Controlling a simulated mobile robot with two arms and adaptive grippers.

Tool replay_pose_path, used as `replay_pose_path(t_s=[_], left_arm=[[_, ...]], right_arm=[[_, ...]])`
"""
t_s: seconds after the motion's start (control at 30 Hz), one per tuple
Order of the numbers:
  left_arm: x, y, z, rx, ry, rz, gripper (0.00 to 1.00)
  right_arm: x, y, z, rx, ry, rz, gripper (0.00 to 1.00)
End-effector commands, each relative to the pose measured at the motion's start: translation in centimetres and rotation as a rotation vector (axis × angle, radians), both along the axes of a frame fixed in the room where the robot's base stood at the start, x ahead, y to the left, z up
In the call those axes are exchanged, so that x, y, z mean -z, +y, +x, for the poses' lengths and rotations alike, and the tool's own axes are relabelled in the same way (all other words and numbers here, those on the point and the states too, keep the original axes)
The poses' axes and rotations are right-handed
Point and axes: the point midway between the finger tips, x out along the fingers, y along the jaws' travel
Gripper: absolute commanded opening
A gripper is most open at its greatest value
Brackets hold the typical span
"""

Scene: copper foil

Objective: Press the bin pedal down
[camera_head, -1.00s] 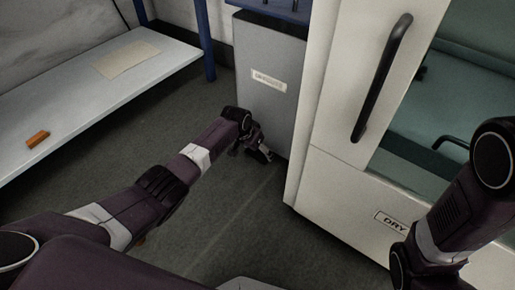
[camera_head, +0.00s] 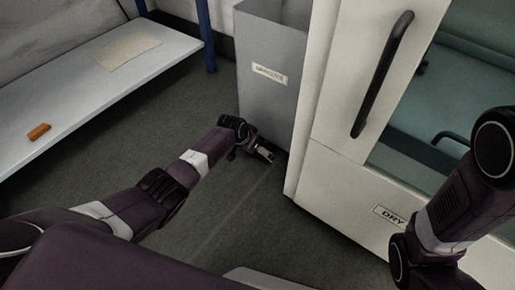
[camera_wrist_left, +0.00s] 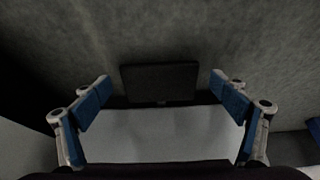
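The grey bin (camera_head: 266,105) stands against the back wall, left of the white cabinet, with a small label on its front. Its top is open and I see into it. My left gripper (camera_head: 264,154) is low at the foot of the bin's front. In the left wrist view my left gripper (camera_wrist_left: 160,95) is open, its blue-padded fingers wide apart. The dark flat pedal (camera_wrist_left: 160,82) lies between them in that view, beside the pale bin front (camera_wrist_left: 160,132). In the head view my gripper hides the pedal. My right gripper is out of view.
A white cabinet (camera_head: 325,150) with a black handle (camera_head: 382,75) and a "DRY" label stands close right of the bin. A pale bench (camera_head: 85,95) at left holds a tan sheet (camera_head: 127,50) and an orange-brown block (camera_head: 39,132). Floor (camera_head: 120,150) between is clear.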

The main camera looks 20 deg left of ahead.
Motion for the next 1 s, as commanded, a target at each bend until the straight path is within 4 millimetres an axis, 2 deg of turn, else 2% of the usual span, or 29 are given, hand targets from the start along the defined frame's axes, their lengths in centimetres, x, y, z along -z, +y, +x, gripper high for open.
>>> replay_pose_path(t_s=[0.47,1.0], left_arm=[[-1.3,0.1,-0.2,0.001,-0.008,-0.002,0.9],[-7.5,1.4,-3.4,-0.001,-0.006,0.0,0.9]], right_arm=[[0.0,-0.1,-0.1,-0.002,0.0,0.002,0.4],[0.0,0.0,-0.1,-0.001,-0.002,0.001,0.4]])
